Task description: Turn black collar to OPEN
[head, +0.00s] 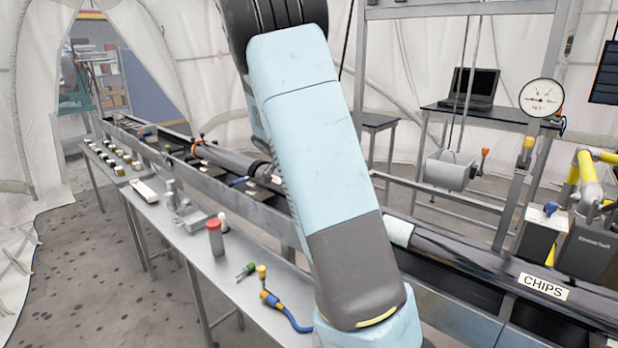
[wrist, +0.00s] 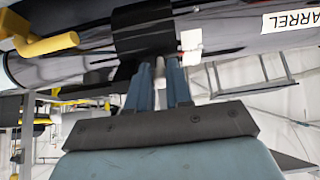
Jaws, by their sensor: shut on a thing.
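The black collar (wrist: 143,28) wraps around a dark glossy tube in the wrist view, above my gripper. My gripper (wrist: 161,68) has its two blue fingers close together, pointing up at the collar's lower edge. A narrow pale part shows between the fingers, and they appear shut on this part of the collar. A small white tag (wrist: 191,40) sits just right of the collar; its lettering is not readable. In the head view my arm covers the middle of the picture, and neither the gripper nor the collar can be made out there.
A yellow handle (wrist: 45,45) sticks out left of the collar. The tube carries a label (wrist: 288,17) reading "ARREL". In the head view, a long dark tube (head: 470,262) with a CHIPS label (head: 543,287) runs right. A metal table (head: 225,285) holds small tools at left.

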